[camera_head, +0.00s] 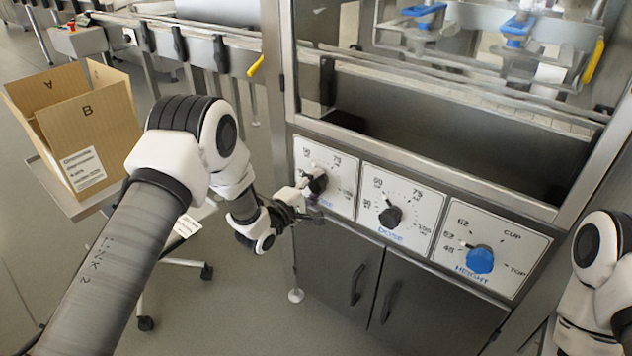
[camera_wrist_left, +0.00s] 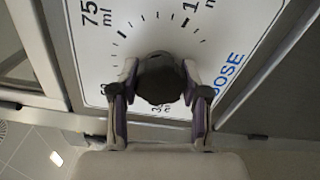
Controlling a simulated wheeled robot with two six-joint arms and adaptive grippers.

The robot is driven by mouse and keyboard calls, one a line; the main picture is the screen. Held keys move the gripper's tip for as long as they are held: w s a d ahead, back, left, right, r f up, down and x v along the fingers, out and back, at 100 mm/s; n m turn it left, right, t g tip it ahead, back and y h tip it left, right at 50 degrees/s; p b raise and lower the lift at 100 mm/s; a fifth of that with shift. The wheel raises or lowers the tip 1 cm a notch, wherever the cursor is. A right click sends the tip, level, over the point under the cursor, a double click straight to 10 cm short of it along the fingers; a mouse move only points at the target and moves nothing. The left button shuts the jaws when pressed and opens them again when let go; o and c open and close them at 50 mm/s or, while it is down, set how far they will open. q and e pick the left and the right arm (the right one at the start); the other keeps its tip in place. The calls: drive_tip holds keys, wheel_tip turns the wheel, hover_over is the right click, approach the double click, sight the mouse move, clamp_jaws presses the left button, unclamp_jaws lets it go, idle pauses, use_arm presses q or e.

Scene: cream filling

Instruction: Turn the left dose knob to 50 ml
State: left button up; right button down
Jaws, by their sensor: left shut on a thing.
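The left dose knob (camera_head: 317,182) is a black knob on the leftmost white dial plate (camera_head: 343,196) of the machine's front panel. In the left wrist view the knob (camera_wrist_left: 160,80) sits between the two fingers of my left gripper (camera_wrist_left: 160,100), which is shut on it. My left gripper (camera_head: 303,197) reaches the plate from the left in the head view and hides part of the scale. Where the knob's pointer stands cannot be read. My right arm shows at the right edge; its gripper is out of view.
A second black dose knob (camera_head: 390,216) and a blue height knob (camera_head: 480,259) are to the right on the same panel. Cabinet doors with black handles (camera_head: 357,284) lie below. An open cardboard box (camera_head: 85,140) stands on a cart at the left.

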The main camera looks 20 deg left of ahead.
use_arm(q)
drive_tip(key=shift+n, duration=0.5)
drive_tip(key=o, duration=1.2)
drive_tip(key=shift+c, duration=0.2)
drive_tip(key=v, duration=1.2)
